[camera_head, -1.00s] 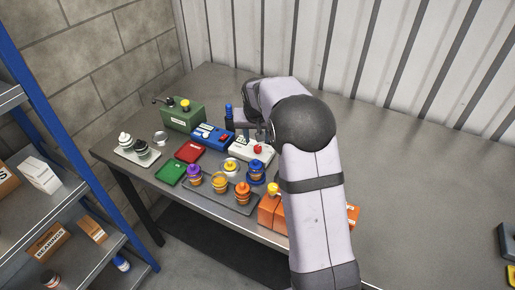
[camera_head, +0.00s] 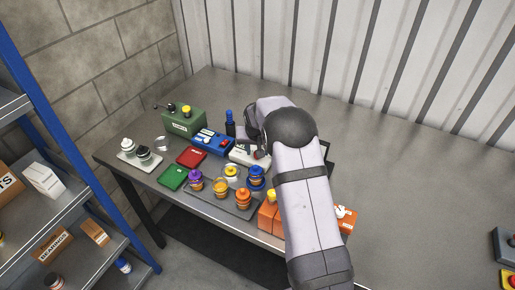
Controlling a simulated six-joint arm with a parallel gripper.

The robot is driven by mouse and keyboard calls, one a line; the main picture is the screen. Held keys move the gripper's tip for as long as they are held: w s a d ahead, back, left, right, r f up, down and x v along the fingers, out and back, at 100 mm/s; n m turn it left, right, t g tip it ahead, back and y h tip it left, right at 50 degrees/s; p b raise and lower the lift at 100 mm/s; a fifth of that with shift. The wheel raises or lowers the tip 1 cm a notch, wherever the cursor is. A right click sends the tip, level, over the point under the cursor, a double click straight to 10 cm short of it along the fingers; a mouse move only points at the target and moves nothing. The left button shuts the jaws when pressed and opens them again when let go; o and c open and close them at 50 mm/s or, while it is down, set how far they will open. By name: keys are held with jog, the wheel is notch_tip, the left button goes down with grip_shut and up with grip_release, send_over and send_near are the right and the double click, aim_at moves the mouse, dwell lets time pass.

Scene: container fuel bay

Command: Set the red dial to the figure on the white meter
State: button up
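A white box (camera_head: 240,155) stands on the table beside a blue box; my arm hides its right part. A red knob on it shows only as a sliver (camera_head: 258,154) beside my wrist. I cannot tell whether this box is the white meter, and no figure on it is readable. My gripper (camera_head: 262,148) is at the right end of the white box, mostly hidden by my own arm. Its fingers cannot be made out, nor whether they touch the knob.
The blue box (camera_head: 205,140) has a small red part. A green box (camera_head: 184,122) stands behind it. Red (camera_head: 191,157) and green (camera_head: 173,177) trays, a tray (camera_head: 243,208) of coloured-capped jars and orange canisters (camera_head: 268,217) lie in front. The table's right side is largely clear.

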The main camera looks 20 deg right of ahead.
jog(key=shift+f, duration=0.2)
grip_shut()
